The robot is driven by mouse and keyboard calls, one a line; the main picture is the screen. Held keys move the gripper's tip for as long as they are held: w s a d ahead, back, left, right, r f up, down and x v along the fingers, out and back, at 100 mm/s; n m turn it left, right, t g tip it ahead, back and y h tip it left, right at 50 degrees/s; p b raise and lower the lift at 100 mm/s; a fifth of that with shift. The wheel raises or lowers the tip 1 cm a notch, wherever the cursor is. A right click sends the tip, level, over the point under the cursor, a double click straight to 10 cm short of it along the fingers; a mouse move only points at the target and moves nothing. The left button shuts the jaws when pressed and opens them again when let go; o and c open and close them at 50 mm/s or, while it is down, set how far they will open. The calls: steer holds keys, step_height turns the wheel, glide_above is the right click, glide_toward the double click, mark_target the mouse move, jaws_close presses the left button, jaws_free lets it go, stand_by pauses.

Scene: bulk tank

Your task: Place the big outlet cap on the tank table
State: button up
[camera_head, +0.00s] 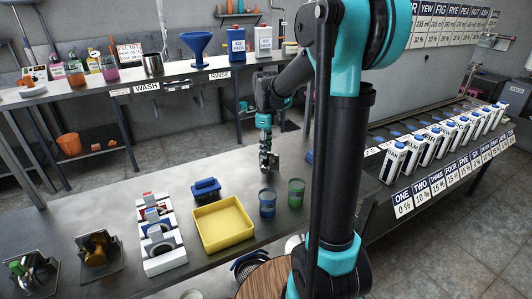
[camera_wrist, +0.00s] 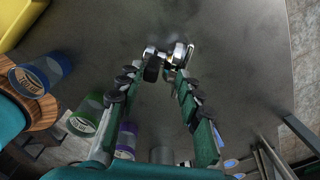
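A small shiny metal piece with a round disc (camera_wrist: 178,52), which looks like the outlet cap, is at my fingertips in the wrist view. My gripper (camera_wrist: 166,74) has its two green fingers on either side, narrowing toward it; I cannot tell whether they press on it. In the head view my gripper (camera_head: 265,158) points down low over the grey metal table (camera_head: 170,195), with the metal piece (camera_head: 273,161) at its tip. Whether the piece touches the table is not clear.
A yellow tray (camera_head: 223,224), a blue lidded block (camera_head: 206,188), a blue cup (camera_head: 267,202), a green cup (camera_head: 296,192) and white holders (camera_head: 160,240) stand on the table.

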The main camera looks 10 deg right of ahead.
step_height(320, 180, up, 10)
steer(key=shift+r, duration=0.25)
steer(key=shift+s, duration=0.1)
